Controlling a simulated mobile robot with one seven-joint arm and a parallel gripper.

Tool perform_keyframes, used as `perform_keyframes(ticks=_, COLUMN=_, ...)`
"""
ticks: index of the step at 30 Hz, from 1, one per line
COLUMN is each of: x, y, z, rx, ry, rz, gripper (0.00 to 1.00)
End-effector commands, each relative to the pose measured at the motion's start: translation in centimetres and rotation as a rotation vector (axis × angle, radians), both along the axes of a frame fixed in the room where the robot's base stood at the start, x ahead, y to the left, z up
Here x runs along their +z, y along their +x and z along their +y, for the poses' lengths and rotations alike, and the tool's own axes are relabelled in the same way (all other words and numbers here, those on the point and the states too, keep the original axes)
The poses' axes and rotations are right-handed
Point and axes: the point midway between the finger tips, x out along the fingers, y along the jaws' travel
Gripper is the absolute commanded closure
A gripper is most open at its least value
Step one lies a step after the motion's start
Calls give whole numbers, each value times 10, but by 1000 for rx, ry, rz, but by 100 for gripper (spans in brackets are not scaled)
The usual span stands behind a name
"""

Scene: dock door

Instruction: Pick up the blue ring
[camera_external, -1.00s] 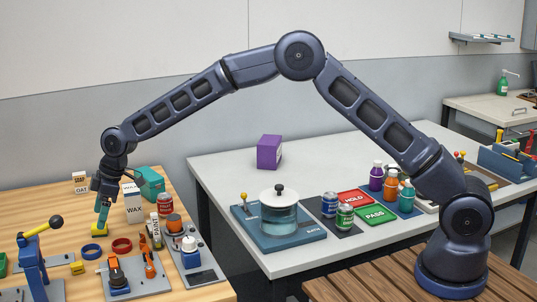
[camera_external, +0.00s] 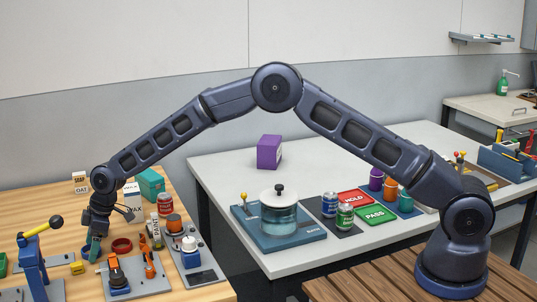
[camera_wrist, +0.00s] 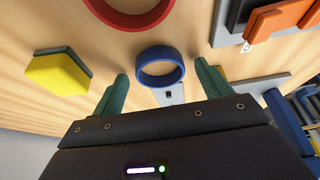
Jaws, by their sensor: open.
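The blue ring (camera_wrist: 160,82) lies on the wooden table, centred between my fingers in the wrist view. In the external view the blue ring (camera_external: 84,252) is partly hidden behind my fingers. My gripper (camera_wrist: 161,72) is open, with one green finger on each side of the ring and nothing held. In the external view my gripper (camera_external: 93,250) points down at the ring, low over the table. I cannot tell whether the fingertips touch the ring or the table.
A red ring (camera_external: 121,246) lies close to the right. A yellow block (camera_wrist: 58,74) is nearby in the wrist view. A blue lever press (camera_external: 33,262) stands at the left, and an orange clamp fixture (camera_external: 149,262) at the right. A wax carton (camera_external: 132,203) stands behind.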

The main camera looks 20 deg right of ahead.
Motion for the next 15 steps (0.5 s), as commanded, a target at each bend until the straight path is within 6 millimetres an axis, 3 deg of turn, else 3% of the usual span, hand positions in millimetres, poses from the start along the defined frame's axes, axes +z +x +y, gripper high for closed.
perform_keyframes(ticks=7, x=-2, y=0, z=1, rx=0, ry=1, rz=-1, gripper=25)
perform_keyframes(ticks=14, x=-2, y=0, z=1, rx=0, ry=0, rz=0, gripper=70)
perform_keyframes(ticks=15, x=-2, y=0, z=1, rx=0, ry=0, rz=-1, gripper=70)
